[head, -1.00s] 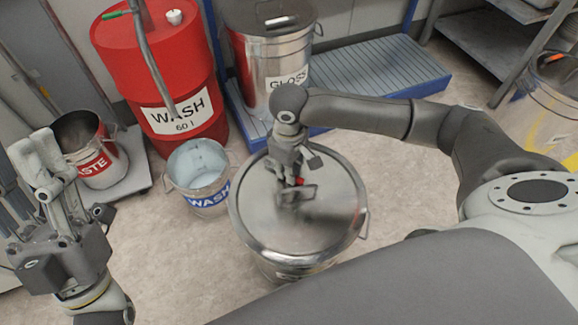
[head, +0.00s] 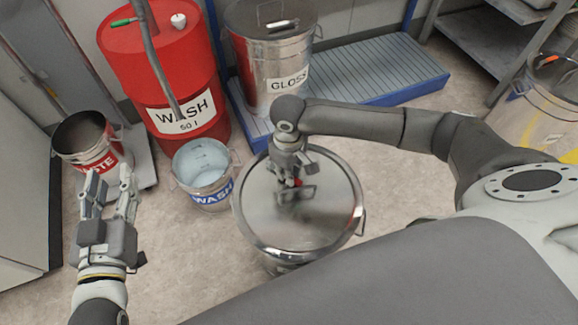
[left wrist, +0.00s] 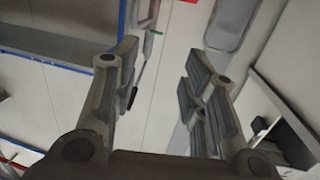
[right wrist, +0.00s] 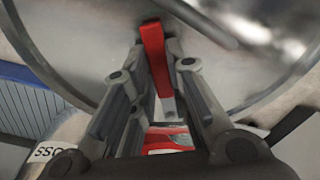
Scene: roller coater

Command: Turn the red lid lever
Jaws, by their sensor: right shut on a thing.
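The red lid lever (right wrist: 154,52) shows in the right wrist view between the fingers of my right gripper (right wrist: 160,75). In the head view only a small red part of the lever (head: 298,183) shows beside my right gripper (head: 292,190), which points down over the middle of the lid. The lid (head: 330,215) is shiny metal on a large drum. My right gripper is shut on the lever. My left gripper (head: 108,180) is raised on the left, its fingers apart and empty, also in the left wrist view (left wrist: 160,80).
A red WASH drum (head: 165,75), a WASH bucket (head: 203,170) and a WASTE bin (head: 88,145) stand on the left. A GLOSS drum (head: 272,65) stands on a blue-edged platform (head: 385,75). Another drum (head: 545,105) is at the right. Some floor between them is clear.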

